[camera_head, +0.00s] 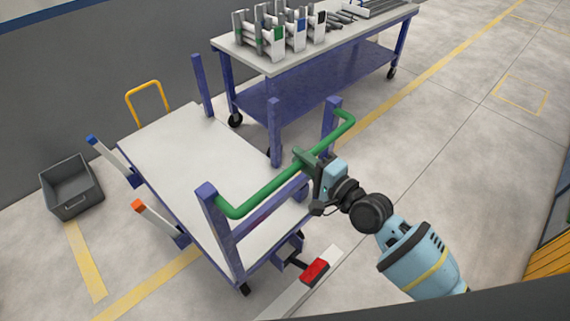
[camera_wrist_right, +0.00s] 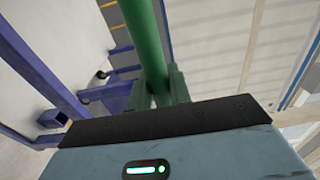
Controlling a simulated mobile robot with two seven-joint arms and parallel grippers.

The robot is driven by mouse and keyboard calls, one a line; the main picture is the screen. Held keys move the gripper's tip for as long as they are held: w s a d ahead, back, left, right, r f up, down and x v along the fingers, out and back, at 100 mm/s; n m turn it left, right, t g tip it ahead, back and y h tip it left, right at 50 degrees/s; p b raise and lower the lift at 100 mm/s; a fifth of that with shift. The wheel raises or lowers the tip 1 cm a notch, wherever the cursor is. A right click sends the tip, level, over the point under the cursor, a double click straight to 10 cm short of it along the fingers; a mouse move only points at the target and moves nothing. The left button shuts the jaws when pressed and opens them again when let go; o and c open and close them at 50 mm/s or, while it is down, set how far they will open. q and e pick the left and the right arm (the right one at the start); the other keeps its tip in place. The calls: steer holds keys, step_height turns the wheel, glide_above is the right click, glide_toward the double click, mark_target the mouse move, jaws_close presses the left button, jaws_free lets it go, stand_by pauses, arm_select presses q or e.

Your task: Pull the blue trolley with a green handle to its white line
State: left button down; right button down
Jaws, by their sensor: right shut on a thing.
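The blue trolley (camera_head: 190,150) with a pale flat deck stands in the middle left of the head view. Its green handle (camera_head: 268,190) runs across the near right end between blue posts. My right gripper (camera_head: 306,160) is shut on the green handle near its middle. In the right wrist view the green handle (camera_wrist_right: 145,45) passes between the gripper's fingers (camera_wrist_right: 162,92). A white line (camera_head: 295,293) lies on the floor just off the trolley's handle end, with a red pedal (camera_head: 315,271) showing over it. My left gripper is not in view.
A blue workbench (camera_head: 270,68) with racks and tools stands behind the trolley. A grey bin (camera_head: 70,187) and a yellow hoop rail (camera_head: 147,98) are at the left. Yellow floor lines (camera_head: 455,65) cross the floor. The floor at the right is mostly clear.

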steer(key=shift+r, duration=0.6)
steer(key=c, duration=1.3)
jaws_free()
steer(key=shift+a+f, duration=0.1)
steer(key=shift+f, duration=0.05)
steer(key=shift+o, duration=0.3)
steer(key=shift+s+f, duration=0.1)
steer(key=shift+f, duration=0.15)
steer(key=shift+f, duration=0.1)
steer(key=v, duration=1.2)
steer(key=shift+f, duration=0.1)
